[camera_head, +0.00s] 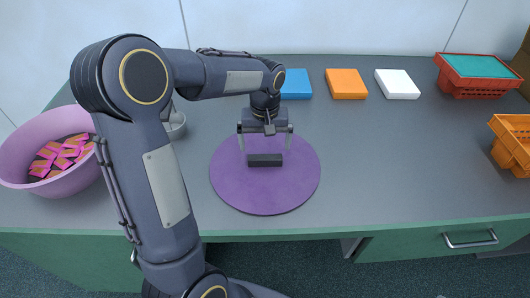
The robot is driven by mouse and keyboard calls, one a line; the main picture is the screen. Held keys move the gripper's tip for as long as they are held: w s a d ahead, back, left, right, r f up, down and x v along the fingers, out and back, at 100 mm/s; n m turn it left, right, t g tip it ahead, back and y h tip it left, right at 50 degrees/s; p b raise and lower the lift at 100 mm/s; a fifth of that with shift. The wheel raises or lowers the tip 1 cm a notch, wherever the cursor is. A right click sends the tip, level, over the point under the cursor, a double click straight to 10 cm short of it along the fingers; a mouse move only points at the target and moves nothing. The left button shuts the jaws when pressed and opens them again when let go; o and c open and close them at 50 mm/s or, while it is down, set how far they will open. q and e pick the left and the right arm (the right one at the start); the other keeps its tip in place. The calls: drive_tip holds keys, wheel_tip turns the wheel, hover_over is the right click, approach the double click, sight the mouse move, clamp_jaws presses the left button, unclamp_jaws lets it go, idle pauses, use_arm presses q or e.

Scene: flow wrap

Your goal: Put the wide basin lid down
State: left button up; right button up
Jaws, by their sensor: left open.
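The wide basin lid (265,192), a flat purple disc with a dark block handle (265,160), appears to lie flat on the grey table near its front edge. My left gripper (265,146) is over the lid, its fingers apart on either side of the handle. It is open; I cannot tell whether a finger touches the handle. The wide basin (62,183), pink-purple, stands uncovered at the left with several pink and orange packets (62,155) inside. My left arm hides its right side. My right gripper is not in view.
A blue box (296,84), an orange box (346,84) and a white box (397,84) lie along the back. A red crate with a teal top (478,86) and an orange crate (514,150) stand at right. A grey container (176,124) is partly hidden. Table right of the lid is clear.

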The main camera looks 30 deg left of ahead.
sight(265, 158)
use_arm(q)
wheel_tip(265, 158, up, 5)
drive_tip(key=s+d+r+m+t+h, duration=0.1)
drive_tip(key=s+r+t, duration=0.1)
drive_tip(key=s, duration=0.5)
drive_tip(key=s+d+r+m+t+h, duration=0.1)
drive_tip(key=s+d+r+m, duration=0.1)
drive_tip(key=s, duration=0.4)
drive_tip(key=s+d+f+m+t+h, duration=0.1)
drive_tip(key=s+d+f+t, duration=0.1)
drive_tip(key=s, duration=0.7)
drive_tip(key=shift+d+f+m+t+h, duration=0.3)
drive_tip(key=shift+d+f+m+h, duration=0.15)
drive_tip(key=shift+d, duration=0.7)
wheel_tip(265, 158, up, 2)
drive_tip(key=p, duration=0.2)
drive_tip(key=shift+r+p, duration=0.15)
drive_tip(key=shift+p, duration=0.15)
drive_tip(key=shift+f, duration=0.25)
drive_tip(key=shift+c, duration=0.4)
